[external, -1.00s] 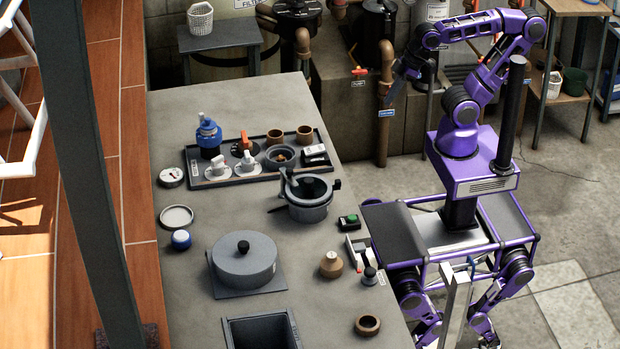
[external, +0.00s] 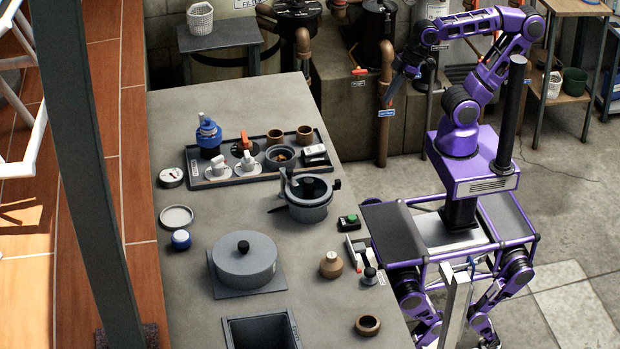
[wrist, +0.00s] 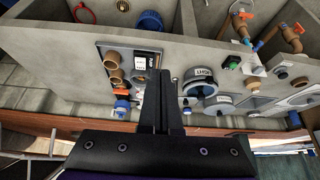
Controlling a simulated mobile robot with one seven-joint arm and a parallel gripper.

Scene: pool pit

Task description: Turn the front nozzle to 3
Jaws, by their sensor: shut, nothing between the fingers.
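Two small white nozzle-like fittings stand side by side on the dark tray (external: 234,182) on the counter: a left one (external: 217,171) and a right one (external: 245,164). I cannot tell which is the front nozzle, and their number markings are too small to read. In the wrist view the tray (wrist: 126,48) lies beyond my fingers, which hide part of it; I cannot make out the white fittings there. My gripper (wrist: 161,76) is shut and empty. In the external view it hangs in the air beyond the counter's right edge, well away from the tray.
The tray also holds a blue-topped bottle (external: 208,138), an orange-handled valve (external: 243,147) and brown cups (external: 304,134). A grey pot (external: 308,200) stands just in front of the tray. A large lidded cylinder (external: 245,262) stands nearer. The far end of the counter is clear.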

